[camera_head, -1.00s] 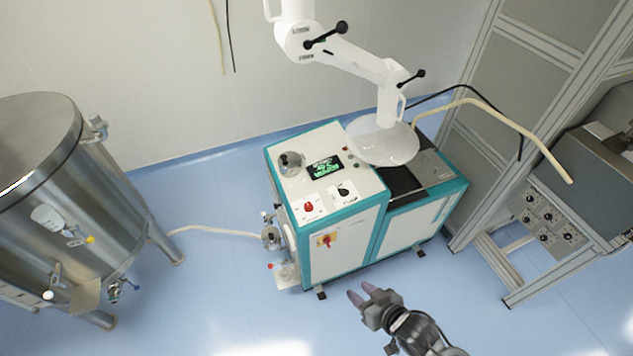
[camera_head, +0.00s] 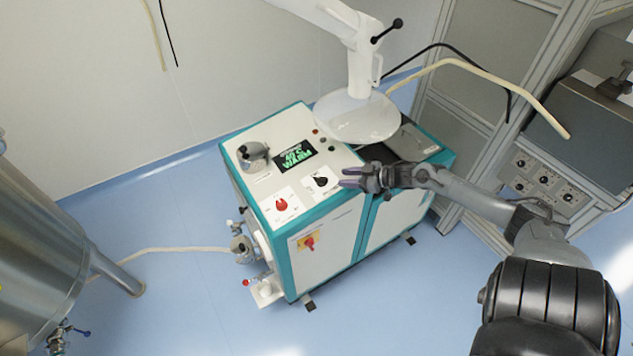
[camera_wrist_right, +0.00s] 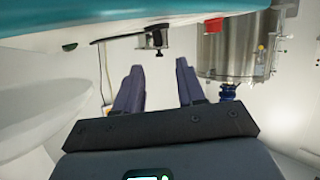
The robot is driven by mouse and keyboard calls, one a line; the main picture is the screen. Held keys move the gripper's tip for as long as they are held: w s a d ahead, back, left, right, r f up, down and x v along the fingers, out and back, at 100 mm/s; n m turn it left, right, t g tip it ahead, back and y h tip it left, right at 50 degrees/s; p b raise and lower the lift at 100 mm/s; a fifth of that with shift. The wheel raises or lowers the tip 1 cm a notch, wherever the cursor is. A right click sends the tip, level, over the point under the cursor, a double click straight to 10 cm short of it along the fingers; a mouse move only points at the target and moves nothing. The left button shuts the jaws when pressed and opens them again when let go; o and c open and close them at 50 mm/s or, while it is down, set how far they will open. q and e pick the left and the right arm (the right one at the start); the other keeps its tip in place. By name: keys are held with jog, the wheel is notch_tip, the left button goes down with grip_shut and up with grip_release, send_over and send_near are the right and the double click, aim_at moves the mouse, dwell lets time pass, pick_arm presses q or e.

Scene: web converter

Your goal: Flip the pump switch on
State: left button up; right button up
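A white and teal machine (camera_head: 330,235) carries a top panel with a red knob (camera_head: 281,204) on a white plate and a black knob (camera_head: 321,182) on another plate. A red switch (camera_head: 309,243) on a yellow plate sits on its front face. I cannot read which is the pump switch. My right gripper (camera_head: 346,178) is at the panel's right side, just right of the black knob and apart from it. In the right wrist view its two fingers (camera_wrist_right: 160,90) are spread and empty, with the black knob (camera_wrist_right: 158,38) beyond them. My left gripper is not in view.
A green-lit display (camera_head: 295,154) and a metal cylinder (camera_head: 252,156) stand on the panel. A white hood (camera_head: 356,115) on an arm hangs over the machine behind my gripper. A steel tank (camera_head: 40,260) stands left, a grey cabinet (camera_head: 600,120) right.

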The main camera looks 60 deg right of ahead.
aim_at(321, 177)
jog(key=b+x, duration=0.2)
jog(key=x, duration=0.6)
jog(key=shift+w, duration=0.2)
jog(key=shift+b+x, duration=0.3)
jog(key=shift+x, duration=0.65)
grip_shut()
